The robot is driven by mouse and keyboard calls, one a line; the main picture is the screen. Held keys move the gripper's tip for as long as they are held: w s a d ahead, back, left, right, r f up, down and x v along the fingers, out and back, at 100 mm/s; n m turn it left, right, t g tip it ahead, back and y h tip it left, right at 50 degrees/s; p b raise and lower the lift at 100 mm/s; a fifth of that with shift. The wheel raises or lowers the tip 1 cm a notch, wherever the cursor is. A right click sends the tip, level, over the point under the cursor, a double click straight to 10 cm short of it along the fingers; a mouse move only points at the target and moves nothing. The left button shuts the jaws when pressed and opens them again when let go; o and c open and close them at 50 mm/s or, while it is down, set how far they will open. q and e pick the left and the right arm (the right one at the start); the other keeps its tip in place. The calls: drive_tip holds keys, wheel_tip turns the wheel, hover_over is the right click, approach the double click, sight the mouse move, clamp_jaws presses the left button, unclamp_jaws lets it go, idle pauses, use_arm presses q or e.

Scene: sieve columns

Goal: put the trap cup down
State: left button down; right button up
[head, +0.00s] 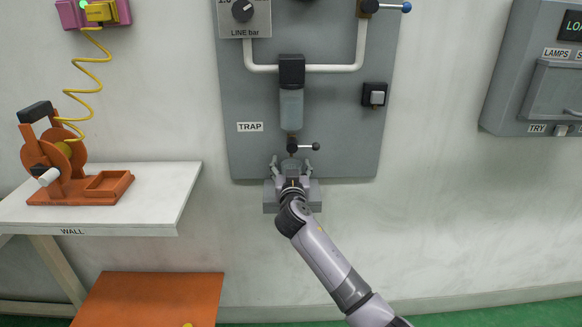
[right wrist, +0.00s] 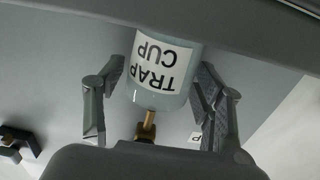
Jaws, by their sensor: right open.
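The trap cup (right wrist: 172,98) is a pale blue cup with a white label, upside down in the right wrist view. It stands between the two fingers of my right gripper (head: 291,163), which are spread with a gap visible on each side. A brass stem (right wrist: 150,120) shows at the cup's rim. A grey ledge (head: 270,201) lies just below the gripper in the head view. A grey band hides the cup's base in the wrist view, so its contact with the ledge cannot be seen. My left gripper is not in view.
A white table (head: 160,190) with an orange device (head: 65,160) stands at left. An orange surface (head: 150,295) is low at left.

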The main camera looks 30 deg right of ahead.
idle(0.4)
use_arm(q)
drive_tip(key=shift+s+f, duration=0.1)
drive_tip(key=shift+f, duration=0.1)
use_arm(e)
drive_tip(key=v, duration=1.2)
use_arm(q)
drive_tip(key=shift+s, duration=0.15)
